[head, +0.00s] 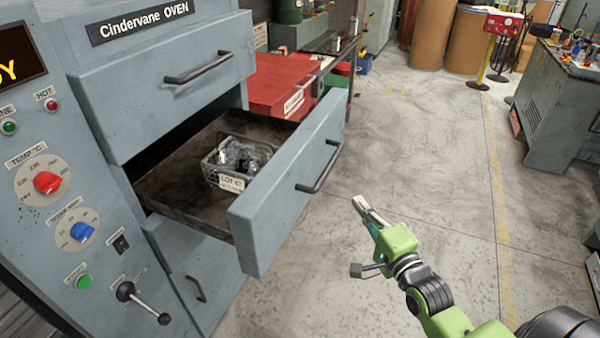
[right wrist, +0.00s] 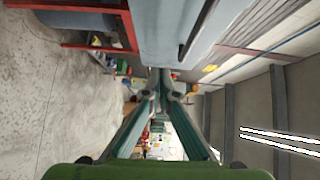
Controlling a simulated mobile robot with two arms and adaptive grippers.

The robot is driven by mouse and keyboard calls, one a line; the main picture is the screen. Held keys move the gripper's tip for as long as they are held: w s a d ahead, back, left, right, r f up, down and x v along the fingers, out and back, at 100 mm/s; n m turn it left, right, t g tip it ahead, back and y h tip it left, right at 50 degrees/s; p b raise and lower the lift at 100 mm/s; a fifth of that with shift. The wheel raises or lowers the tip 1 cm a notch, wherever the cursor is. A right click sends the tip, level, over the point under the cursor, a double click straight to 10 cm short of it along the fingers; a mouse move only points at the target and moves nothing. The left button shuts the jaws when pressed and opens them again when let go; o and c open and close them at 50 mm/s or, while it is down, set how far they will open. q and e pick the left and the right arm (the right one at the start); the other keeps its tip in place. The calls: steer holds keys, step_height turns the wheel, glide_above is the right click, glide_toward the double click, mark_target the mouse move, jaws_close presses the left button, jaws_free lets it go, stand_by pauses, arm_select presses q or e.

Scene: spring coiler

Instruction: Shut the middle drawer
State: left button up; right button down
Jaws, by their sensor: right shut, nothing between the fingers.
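The middle drawer (head: 285,192) of the blue-grey oven stands pulled well out in the head view. Its front has a dark bar handle (head: 322,172). Inside the drawer lies a wire basket (head: 222,178) with a "LOT 47" tag and dark, shiny contents. My right gripper (head: 358,201) is to the right of the drawer front, apart from the handle, with its fingers together and empty. The fingers also show in the right wrist view (right wrist: 161,88), closed at the tips. My left gripper is not in view.
The top drawer (head: 165,85) is above and the bottom drawer (head: 205,285) below. A lever (head: 140,300) and knobs sit on the panel at left. A red cabinet (head: 280,85) stands behind the drawer. The floor (head: 430,160) to the right is clear up to a workbench (head: 555,110).

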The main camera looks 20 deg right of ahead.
steer(key=w, duration=0.4)
steer(key=w+a+r+p, duration=0.1)
steer(key=w, duration=0.3)
steer(key=w+a+p, duration=0.1)
steer(key=w, duration=0.3)
steer(key=shift+w+r, duration=0.35)
steer(key=shift+w+a, duration=0.25)
steer(key=shift+a, duration=0.05)
steer(key=shift+w+f, duration=0.1)
